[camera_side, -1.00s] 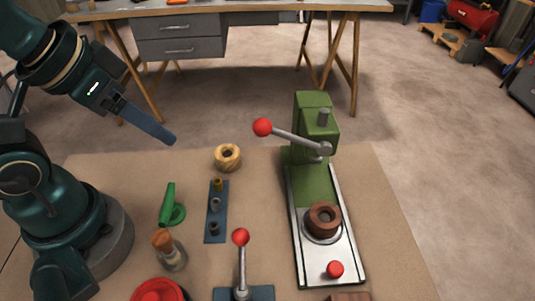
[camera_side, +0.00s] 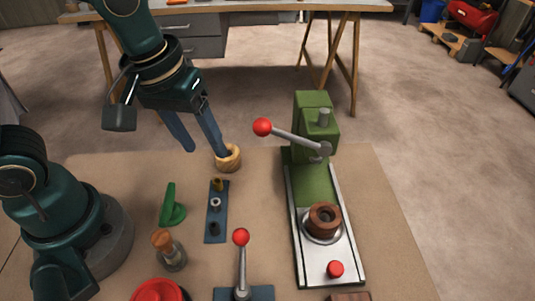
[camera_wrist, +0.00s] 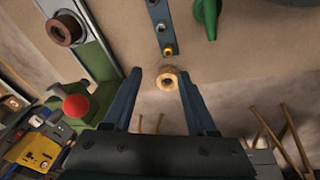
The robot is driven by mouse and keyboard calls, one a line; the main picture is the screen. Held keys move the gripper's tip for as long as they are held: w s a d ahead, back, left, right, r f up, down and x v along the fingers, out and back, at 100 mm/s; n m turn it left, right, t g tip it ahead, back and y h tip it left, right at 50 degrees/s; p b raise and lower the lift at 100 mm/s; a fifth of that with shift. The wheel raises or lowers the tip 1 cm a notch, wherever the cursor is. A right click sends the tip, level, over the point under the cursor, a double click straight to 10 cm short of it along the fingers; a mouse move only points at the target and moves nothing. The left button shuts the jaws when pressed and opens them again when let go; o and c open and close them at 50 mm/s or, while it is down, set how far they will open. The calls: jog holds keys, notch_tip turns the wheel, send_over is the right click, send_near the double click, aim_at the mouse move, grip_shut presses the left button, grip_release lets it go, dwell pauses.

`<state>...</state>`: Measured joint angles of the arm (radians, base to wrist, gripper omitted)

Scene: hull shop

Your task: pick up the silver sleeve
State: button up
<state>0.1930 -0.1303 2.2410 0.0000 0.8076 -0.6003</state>
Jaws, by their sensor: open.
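The silver sleeve (camera_side: 215,204) is a small grey ring in the middle of a blue-grey strip (camera_side: 221,222), between a brass sleeve (camera_side: 217,184) and a dark sleeve (camera_side: 214,228). In the wrist view the silver sleeve (camera_wrist: 162,27) shows near the top, ahead of the fingertips. My gripper (camera_side: 209,151) is open and empty, with its fingers pointing down. It is above the table's far edge, beyond the strip, and apart from the sleeve. In the wrist view my gripper (camera_wrist: 159,75) has wide-spread fingers.
A round wooden piece (camera_side: 230,163) lies under the right finger in the side view. A green press (camera_side: 315,185) with a red-knobbed lever stands right of the strip. A green object (camera_side: 171,207), a brush (camera_side: 168,250) and another red-knobbed lever (camera_side: 241,262) stand nearby.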

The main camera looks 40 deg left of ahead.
jog(key=g, duration=0.2)
send_over(215, 201)
jog(key=f, duration=0.4)
jog(key=shift+w+a+f, duration=0.1)
jog(key=shift+w+f, duration=0.15)
jog(key=shift+w, duration=0.05)
jog(key=shift+s+f+m+g, duration=0.3)
jog(key=shift+f+m, duration=0.1)
jog(key=shift+f, duration=2.6)
grip_shut()
